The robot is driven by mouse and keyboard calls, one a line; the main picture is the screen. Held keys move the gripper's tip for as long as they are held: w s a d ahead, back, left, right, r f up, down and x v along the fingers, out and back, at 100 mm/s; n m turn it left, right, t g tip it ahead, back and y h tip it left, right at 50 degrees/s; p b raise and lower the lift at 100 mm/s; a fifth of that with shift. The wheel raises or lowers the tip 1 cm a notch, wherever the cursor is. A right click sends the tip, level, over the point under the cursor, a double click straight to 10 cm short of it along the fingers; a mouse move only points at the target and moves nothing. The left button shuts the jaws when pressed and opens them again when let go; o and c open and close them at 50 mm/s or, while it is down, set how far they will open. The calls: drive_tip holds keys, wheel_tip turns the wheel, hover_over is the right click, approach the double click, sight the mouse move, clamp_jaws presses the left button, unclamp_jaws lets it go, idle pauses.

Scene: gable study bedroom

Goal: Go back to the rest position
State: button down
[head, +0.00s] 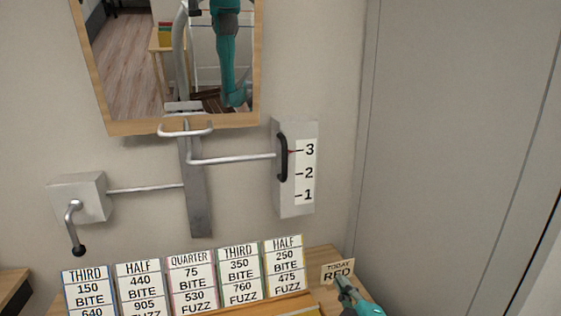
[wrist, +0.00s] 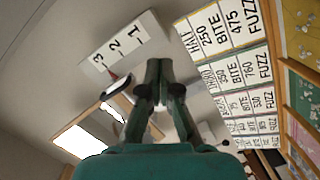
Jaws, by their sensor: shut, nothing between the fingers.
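My gripper (head: 343,282) is at the bottom right of the head view, in front of the small card reading TODAY RED (head: 338,272). In the wrist view my gripper (wrist: 158,66) is shut and empty, its fingertips together. The wall box marked 3, 2, 1 (head: 305,205) has a black handle (head: 283,158) with a red pointer near 3. It also shows in the wrist view (wrist: 135,42), apart from my fingers.
A row of several number cards (head: 190,283) stands on a wooden surface below the wall fittings. A grey box with a crank (head: 75,225) is at left. A framed mirror (head: 190,126) hangs above. A grey door panel (head: 450,150) fills the right.

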drive_tip(key=s+d+f+m+g+h, duration=0.15)
drive_tip(key=s+f+m, duration=0.25)
drive_tip(key=s+f, duration=0.6)
drive_tip(key=s+d+f+m+h, duration=0.15)
drive_tip(key=s+f+m, duration=0.25)
drive_tip(key=s+f, duration=0.65)
drive_tip(key=s+d+r+m, duration=0.2)
drive_tip(key=s+m, duration=0.4)
drive_tip(key=s, duration=1.9)
drive_tip(key=shift+g, duration=0.35)
drive_tip(key=shift+d, duration=0.1)
